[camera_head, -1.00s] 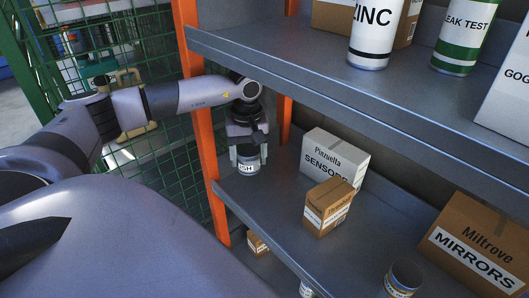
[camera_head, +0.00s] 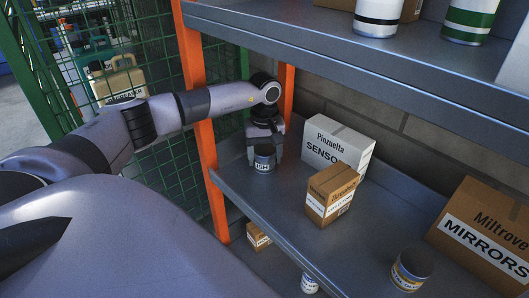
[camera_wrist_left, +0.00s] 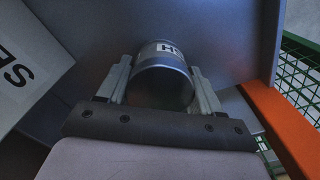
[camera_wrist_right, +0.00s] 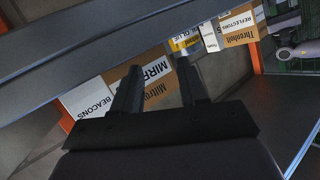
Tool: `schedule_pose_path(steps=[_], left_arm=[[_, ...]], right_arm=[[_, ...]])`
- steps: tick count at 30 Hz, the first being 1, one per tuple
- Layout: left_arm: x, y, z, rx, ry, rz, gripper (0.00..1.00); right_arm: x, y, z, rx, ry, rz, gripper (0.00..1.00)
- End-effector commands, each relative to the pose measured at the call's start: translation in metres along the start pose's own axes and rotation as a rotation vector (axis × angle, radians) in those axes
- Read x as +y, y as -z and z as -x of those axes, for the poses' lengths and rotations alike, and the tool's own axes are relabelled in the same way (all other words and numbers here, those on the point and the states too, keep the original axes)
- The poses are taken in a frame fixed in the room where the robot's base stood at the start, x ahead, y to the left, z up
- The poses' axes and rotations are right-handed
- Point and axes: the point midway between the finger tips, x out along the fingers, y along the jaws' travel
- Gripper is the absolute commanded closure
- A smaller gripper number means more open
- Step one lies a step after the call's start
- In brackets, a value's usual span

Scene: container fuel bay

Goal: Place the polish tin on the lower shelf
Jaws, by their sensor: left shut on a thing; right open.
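The polish tin (camera_head: 264,164) is a small grey can with a white label, of which the letters "ISH" show. My left gripper (camera_head: 264,155) is shut on it from above, one finger on each side. The tin is over the left end of the lower shelf (camera_head: 238,192), behind its front edge and upright; I cannot tell whether its base touches. In the left wrist view the tin (camera_wrist_left: 160,82) sits between both fingers. My right gripper (camera_wrist_right: 158,75) is open and empty in the right wrist view; it is not in the head view.
A white Pinzuelta sensors box (camera_head: 338,146) and a brown Threnhalt box (camera_head: 331,195) stand right of the tin. A can (camera_head: 411,270) and a Miltrove mirrors box (camera_head: 485,235) are further right. The upper shelf (camera_head: 340,60) overhangs; an orange post (camera_head: 205,150) is left.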

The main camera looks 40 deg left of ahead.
Motion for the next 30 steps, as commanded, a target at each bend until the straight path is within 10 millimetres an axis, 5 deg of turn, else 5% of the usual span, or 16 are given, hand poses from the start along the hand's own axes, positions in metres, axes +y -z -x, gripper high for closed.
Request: schedule_pose_path(steps=[9, 10, 12, 22, 30], left_arm=[[0.0, 0.0, -0.002, 0.001, 0.0, 0.0, 0.71], [0.0, 0.0, -0.002, 0.0, 0.0, 0.0, 0.28], [0.0, 0.0, -0.001, 0.0, 0.001, 0.0, 0.09], [0.0, 0.0, 0.003, 0.001, 0.0, 0.0, 0.09], [0.0, 0.001, 0.046, 0.003, -0.001, 0.0, 0.09]], right_arm=[[0.001, -0.001, -0.001, 0.0, -0.003, 0.001, 0.57], [0.001, -0.001, 0.0, 0.0, -0.004, 0.003, 0.57], [0.001, -0.001, 0.0, 0.0, -0.004, 0.003, 0.57], [0.0, 0.001, 0.0, 0.0, -0.003, 0.0, 0.57], [-0.007, 0.006, -0.006, -0.037, 0.019, -0.063, 0.57]])
